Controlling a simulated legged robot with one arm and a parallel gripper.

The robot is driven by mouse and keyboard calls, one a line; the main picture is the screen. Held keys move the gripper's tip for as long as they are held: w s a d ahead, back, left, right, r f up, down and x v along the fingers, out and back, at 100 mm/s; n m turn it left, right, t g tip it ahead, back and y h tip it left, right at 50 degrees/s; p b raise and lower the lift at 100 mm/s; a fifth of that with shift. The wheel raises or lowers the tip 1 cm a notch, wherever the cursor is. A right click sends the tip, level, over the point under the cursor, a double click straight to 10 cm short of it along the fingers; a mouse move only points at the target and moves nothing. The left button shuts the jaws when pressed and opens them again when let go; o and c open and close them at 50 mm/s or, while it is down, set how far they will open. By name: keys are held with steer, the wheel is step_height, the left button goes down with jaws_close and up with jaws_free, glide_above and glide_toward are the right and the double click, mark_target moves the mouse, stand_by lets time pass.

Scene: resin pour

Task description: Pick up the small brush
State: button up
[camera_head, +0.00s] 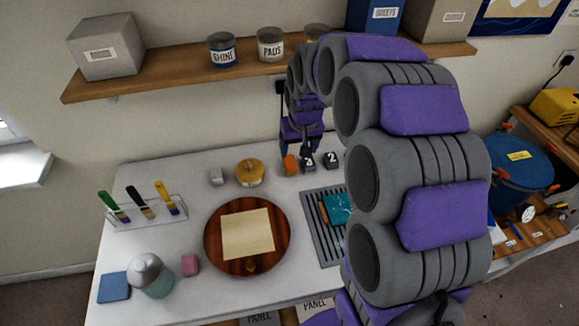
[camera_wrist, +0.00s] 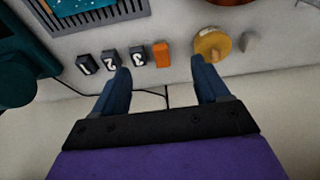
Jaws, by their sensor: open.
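Several upright brushes lean in a clear rack (camera_head: 150,217) at the table's left: a green-handled brush (camera_head: 108,200), a dark-handled brush (camera_head: 141,195) and a yellow-handled brush (camera_head: 162,192). I cannot tell for sure which one is the small brush. My gripper (camera_head: 304,155) is at the table's back edge, well to the right of the rack. In the wrist view my gripper (camera_wrist: 163,75) has its two fingers spread with nothing between them. The brushes do not show in the wrist view.
Numbered dark blocks (camera_wrist: 112,59), an orange block (camera_wrist: 162,54) and a yellow round item (camera_wrist: 212,44) stand near my fingers. A round wooden board (camera_head: 215,255) fills the table's middle. A shelf (camera_head: 170,80) runs above. A grey-topped bottle (camera_head: 150,275) stands in front of the rack.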

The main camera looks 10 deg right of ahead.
steer(key=t, duration=0.1)
glide_toward(290, 161)
steer(key=b+x, duration=0.2)
steer(key=x, duration=0.1)
steer(key=b+x, duration=0.1)
steer(key=x, duration=0.1)
steer(key=shift+w+d+f, duration=0.15)
steer(key=shift+w+d, duration=0.05)
steer(key=shift+d, duration=0.05)
steer(key=x, duration=0.1)
steer(key=b+x, duration=0.1)
steer(key=x, duration=0.3)
steer(key=shift+s+a+f+b, duration=0.15)
steer(key=shift+a+b, duration=0.15)
steer(key=shift+c, duration=0.4)
steer(key=c, duration=1.1)
steer(key=shift+r, duration=0.2)
